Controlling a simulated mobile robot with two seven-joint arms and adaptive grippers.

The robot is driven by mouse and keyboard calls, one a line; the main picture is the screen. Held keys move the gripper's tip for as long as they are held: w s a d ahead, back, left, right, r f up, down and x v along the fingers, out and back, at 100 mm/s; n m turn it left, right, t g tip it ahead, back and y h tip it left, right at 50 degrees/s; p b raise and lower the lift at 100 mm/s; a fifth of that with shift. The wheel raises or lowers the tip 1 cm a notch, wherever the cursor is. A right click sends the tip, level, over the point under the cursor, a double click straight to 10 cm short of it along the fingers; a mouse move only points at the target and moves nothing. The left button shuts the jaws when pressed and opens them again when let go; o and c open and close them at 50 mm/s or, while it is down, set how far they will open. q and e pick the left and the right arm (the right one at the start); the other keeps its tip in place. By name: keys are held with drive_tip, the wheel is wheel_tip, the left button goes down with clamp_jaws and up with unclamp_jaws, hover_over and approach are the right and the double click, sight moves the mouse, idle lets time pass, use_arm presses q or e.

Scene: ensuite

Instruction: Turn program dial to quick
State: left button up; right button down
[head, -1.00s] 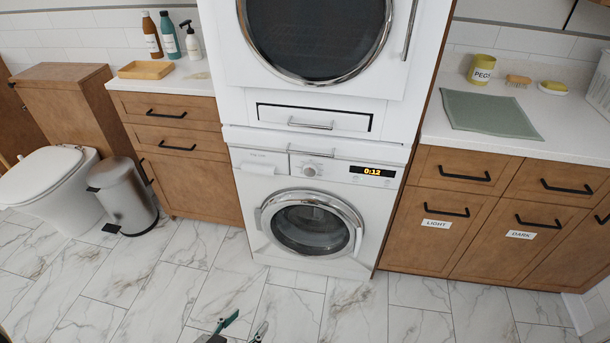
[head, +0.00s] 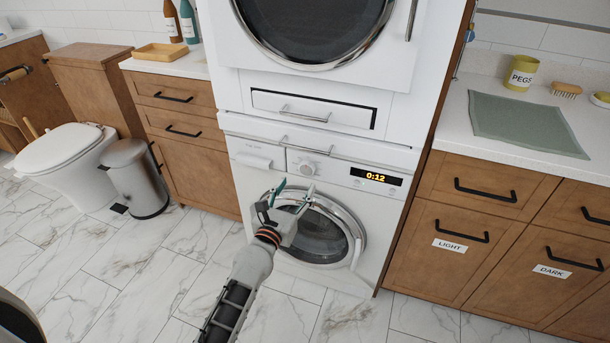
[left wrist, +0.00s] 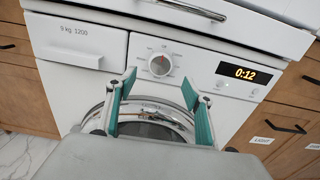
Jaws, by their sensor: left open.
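The program dial (head: 307,168) is a round, light knob on the white washing machine's panel, left of a display (head: 375,176) reading 0:12. In the left wrist view the dial (left wrist: 160,65) shows a red mark near its top and small lettering around it, too small to read. My left gripper (head: 293,190) is open and empty, in front of the washer door and below the dial. In the left wrist view its teal fingers (left wrist: 160,95) stand apart, with the dial beyond and above the gap, not touched. My right gripper is out of view.
The round washer door (head: 318,235) is below the dial. A drawer marked 9 kg 1200 (left wrist: 80,43) is left of it. A ledge with a handle (head: 306,145) juts above the panel. Wooden cabinets (head: 470,225) stand at the right, a bin (head: 137,178) at the left.

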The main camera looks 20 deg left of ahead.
sight(306, 170)
use_arm(q)
drive_tip(key=w+b, duration=0.1)
drive_tip(key=w, duration=0.4)
drive_tip(key=shift+w+d+f, duration=0.1)
drive_tip(key=shift+w, duration=0.9)
drive_tip(key=c, duration=1.1)
